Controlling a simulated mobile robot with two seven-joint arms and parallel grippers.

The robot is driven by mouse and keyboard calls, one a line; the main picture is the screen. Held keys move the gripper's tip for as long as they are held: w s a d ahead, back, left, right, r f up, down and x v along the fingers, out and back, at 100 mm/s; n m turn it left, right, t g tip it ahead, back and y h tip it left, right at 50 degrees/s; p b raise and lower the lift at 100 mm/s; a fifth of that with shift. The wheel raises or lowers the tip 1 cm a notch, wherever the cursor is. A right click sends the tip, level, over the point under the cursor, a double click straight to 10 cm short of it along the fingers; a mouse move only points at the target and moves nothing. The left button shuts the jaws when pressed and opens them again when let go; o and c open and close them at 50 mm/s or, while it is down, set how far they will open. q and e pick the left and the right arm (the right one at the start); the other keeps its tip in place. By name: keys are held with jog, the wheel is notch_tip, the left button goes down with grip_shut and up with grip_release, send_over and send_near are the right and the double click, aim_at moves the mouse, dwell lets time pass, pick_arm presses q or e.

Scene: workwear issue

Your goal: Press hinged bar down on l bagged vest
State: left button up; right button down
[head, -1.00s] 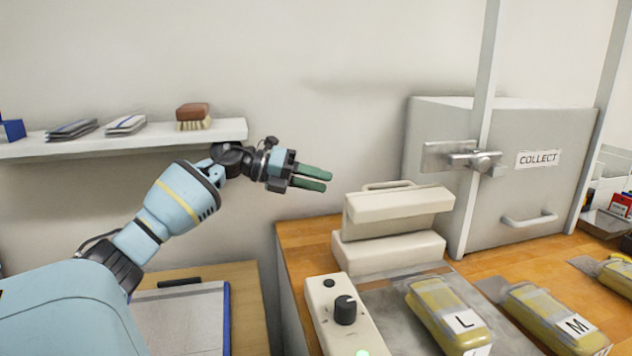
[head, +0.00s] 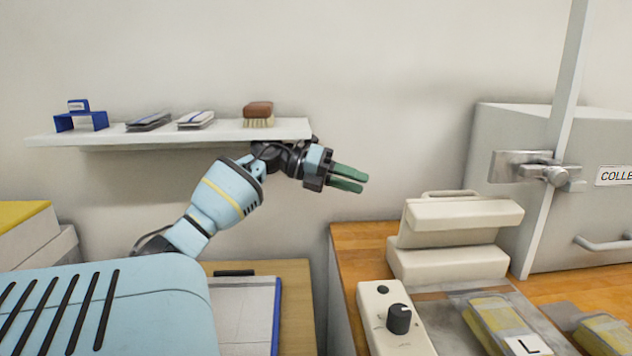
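The hinged bar (head: 463,212) is the cream upper jaw of a sealer, with a handle along its top. It stands raised over the cream lower base (head: 450,263) on the wooden counter. The L bagged vest (head: 507,330) is a yellow folded vest in a clear bag with an "L" label, lying in front of the sealer and cut off by the lower edge. My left gripper (head: 364,180) points right, left of the bar and apart from it. Its two green fingers have a narrow gap and hold nothing visible. My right gripper is not in view.
A control box with a black knob (head: 399,319) stands in front of the sealer. Another bagged vest (head: 607,333) lies at the right. A grey collect cabinet (head: 520,150) and white post stand behind. A shelf (head: 90,138) holding a brush (head: 258,113) is close behind my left arm.

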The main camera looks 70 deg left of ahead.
pick_arm(q)
jog(key=s+a, duration=0.4)
jog(key=s, duration=0.3)
jog(key=shift+a+b, duration=0.3)
jog(key=shift+b, duration=0.05)
jog(key=shift+c, duration=0.2)
jog(key=c, duration=0.7)
jog(key=shift+w+f+m+h+b, duration=0.2)
jog(key=shift+w+f+m, duration=0.15)
jog(key=shift+m, duration=0.25)
jog(key=shift+w+f+m+h+b, duration=0.1)
jog(key=shift+w+f+m+b, duration=0.1)
jog(key=shift+w+m, duration=0.3)
grip_shut()
jog(key=w+d+f+m+t+b, duration=0.1)
jog(key=w+f+m+b, duration=0.1)
jog(key=w+m, duration=0.5)
jog(key=w+d+f+m+t+h+b, duration=0.1)
jog(key=w+m, duration=0.6)
jog(key=m, duration=0.7)
jog(key=shift+d+f+m+t+h+b, duration=0.3)
jog(key=shift+d+f+t+b, duration=0.15)
jog(key=shift+f+t+b, duration=0.45)
